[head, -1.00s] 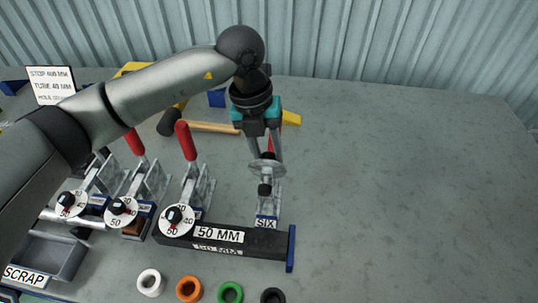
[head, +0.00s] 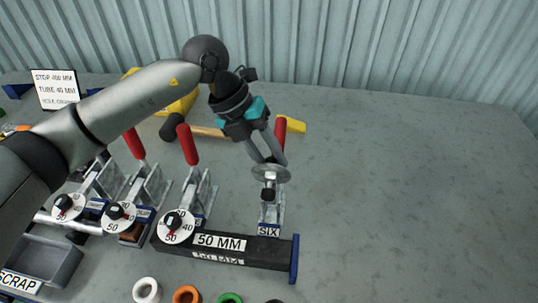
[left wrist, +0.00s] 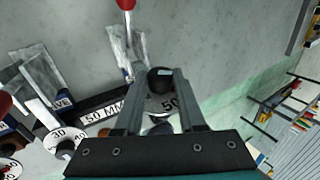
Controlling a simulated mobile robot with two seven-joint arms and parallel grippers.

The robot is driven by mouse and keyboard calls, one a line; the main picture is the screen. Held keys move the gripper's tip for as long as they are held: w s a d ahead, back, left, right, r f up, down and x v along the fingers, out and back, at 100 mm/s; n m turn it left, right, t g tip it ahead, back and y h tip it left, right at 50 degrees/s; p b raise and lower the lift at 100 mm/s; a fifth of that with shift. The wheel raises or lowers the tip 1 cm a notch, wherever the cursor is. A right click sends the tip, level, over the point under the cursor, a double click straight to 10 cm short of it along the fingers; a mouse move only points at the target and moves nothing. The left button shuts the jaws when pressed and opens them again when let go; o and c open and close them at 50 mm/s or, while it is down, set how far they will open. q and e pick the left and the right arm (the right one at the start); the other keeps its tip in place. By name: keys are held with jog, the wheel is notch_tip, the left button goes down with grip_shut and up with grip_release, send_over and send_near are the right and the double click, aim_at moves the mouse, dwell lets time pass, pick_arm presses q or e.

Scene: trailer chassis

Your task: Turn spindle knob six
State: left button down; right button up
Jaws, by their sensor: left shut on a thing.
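The clamp marked SIX (head: 268,230) stands at the right end of the row, with a round dial disc (head: 271,174) and a black knob (head: 268,194). My left gripper (head: 271,164) reaches down to it from the upper left, tilted. In the left wrist view the black knob (left wrist: 160,80) shows between the tips of my left gripper (left wrist: 158,84), which is shut on it. The dial there shows a 50, and the fingers hide part of its face. My right gripper is not in view.
Other clamps with dials and red handles (head: 187,145) stand to the left. A black bar (head: 270,252) marked 50 MM lies in front, with a blue end plate (head: 295,258). Rings (head: 186,295) lie at the front edge, and a scrap bin (head: 45,255) is at the left. The right table is clear.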

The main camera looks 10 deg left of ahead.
pick_arm(q)
jog(key=c, duration=0.5)
grip_release()
jog(key=p+v, duration=0.1)
jog(key=v, duration=1.4)
jog(key=shift+r+p, duration=0.15)
jog(key=shift+p, duration=0.15)
